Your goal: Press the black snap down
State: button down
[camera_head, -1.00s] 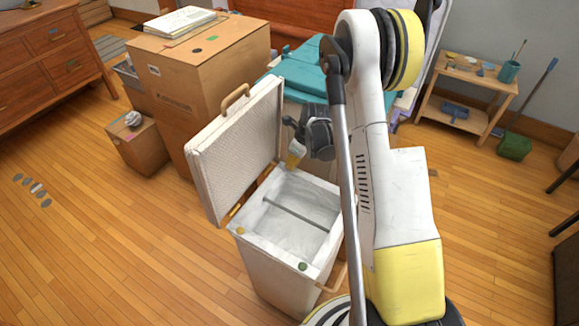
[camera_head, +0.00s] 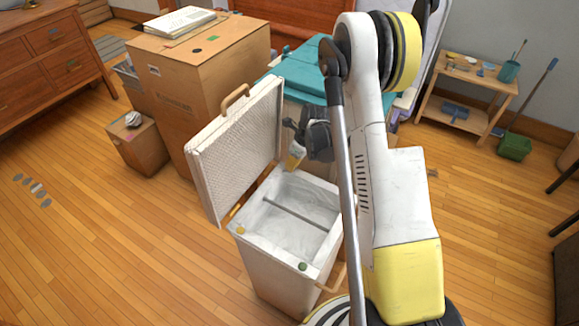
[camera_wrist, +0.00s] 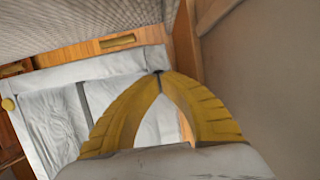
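An open white hamper (camera_head: 268,262) stands in front of me with its lid (camera_head: 237,145) up. My gripper (camera_head: 293,166) is over the hamper's far rim, by the lid's hinge side, pointing down. In the wrist view its yellow fingers (camera_wrist: 157,76) meet at the tips, shut with nothing seen between them. A small dark spot at the tips, by the hamper rim, may be the black snap, but the fingers cover most of it. I cannot tell whether they touch it. A yellow snap (camera_head: 240,230) and a green snap (camera_head: 303,266) sit on the near rim corners.
A thin divider bar (camera_head: 296,214) crosses the hamper's white-lined inside. The raised lid stands close left of my gripper. A large cardboard box (camera_head: 205,85) is behind the lid. A teal-covered surface (camera_head: 300,75) lies beyond. The wooden floor at left is mostly clear.

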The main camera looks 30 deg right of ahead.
jog(key=shift+r+p, duration=1.35)
jog(key=shift+r, duration=1.2)
